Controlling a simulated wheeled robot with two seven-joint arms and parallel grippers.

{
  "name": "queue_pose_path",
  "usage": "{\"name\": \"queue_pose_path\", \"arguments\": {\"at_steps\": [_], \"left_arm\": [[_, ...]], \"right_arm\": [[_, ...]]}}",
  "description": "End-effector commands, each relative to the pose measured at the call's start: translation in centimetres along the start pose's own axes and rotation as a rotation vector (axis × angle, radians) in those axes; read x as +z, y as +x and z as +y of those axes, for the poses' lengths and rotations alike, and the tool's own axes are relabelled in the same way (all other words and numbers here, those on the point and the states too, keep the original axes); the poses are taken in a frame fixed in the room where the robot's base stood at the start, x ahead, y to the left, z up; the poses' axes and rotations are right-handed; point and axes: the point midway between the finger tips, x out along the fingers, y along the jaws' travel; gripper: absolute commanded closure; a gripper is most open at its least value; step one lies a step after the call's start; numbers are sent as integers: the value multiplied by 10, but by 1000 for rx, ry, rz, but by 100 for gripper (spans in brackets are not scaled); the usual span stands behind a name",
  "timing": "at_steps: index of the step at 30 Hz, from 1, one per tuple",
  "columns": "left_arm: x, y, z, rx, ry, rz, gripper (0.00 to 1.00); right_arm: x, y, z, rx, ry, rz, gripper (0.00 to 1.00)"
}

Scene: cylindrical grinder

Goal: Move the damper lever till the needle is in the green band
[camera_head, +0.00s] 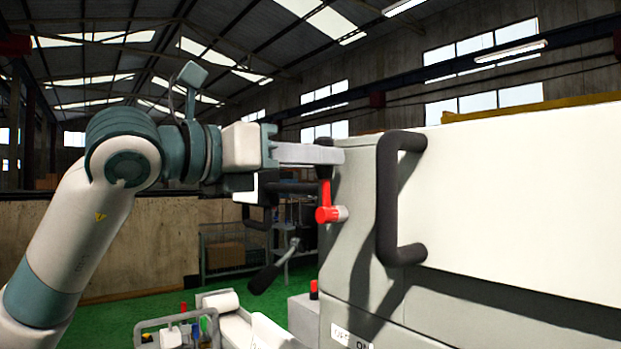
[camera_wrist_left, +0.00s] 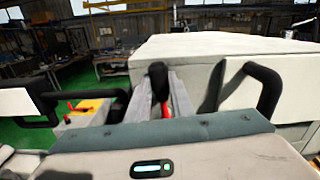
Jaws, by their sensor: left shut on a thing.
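The damper lever has a red hub (camera_head: 328,214) on the left side of the white machine and a black grip (camera_head: 324,172) pointing up. My left gripper (camera_head: 325,153) comes in level from the left and is shut on the black grip near its top. In the left wrist view the black grip (camera_wrist_left: 157,75) stands between the two grey fingers, with a bit of red (camera_wrist_left: 165,108) below it. I see no needle, gauge or green band in either view. My right gripper is not in view.
The white machine (camera_head: 500,190) fills the right side, with a black door handle (camera_head: 388,200) sticking out close to the lever. A black-handled crank (camera_head: 273,270) sits lower left. A tray of bottles (camera_head: 180,330) stands at the bottom.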

Motion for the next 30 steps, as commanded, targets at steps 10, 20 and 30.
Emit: {"name": "queue_pose_path", "arguments": {"at_steps": [10,20,30], "left_arm": [[0,0,-3,-1,32,1,100],[0,0,-3,-1,31,1,62],[0,-3,-2,0,30,0,62]], "right_arm": [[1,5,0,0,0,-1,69],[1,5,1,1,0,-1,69],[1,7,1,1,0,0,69]]}}
